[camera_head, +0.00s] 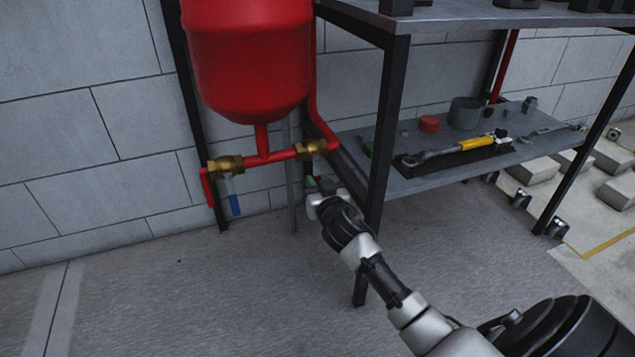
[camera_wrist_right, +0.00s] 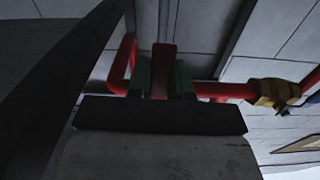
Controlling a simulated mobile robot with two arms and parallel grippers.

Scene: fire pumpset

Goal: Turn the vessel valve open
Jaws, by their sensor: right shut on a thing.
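The red vessel (camera_head: 250,60) hangs at the wall above a red pipe. A brass valve (camera_head: 226,166) with a blue lever (camera_head: 234,199) hanging down is on the pipe's left. A second brass valve (camera_head: 312,150) is on the right, close to the bench leg. My right gripper (camera_head: 318,184) is just below that right valve. In the right wrist view, my right gripper's green fingertips (camera_wrist_right: 160,78) are shut on a flat red valve handle (camera_wrist_right: 160,64). The palm and fingers hide much of it. My left gripper is not in view.
A metal bench with a dark leg (camera_head: 385,130) stands right beside my right gripper and forearm. Its lower shelf (camera_head: 400,184) holds a yellow-handled tool (camera_head: 475,143), a red round part (camera_head: 429,123) and a grey cup (camera_head: 465,112). The floor at left is clear.

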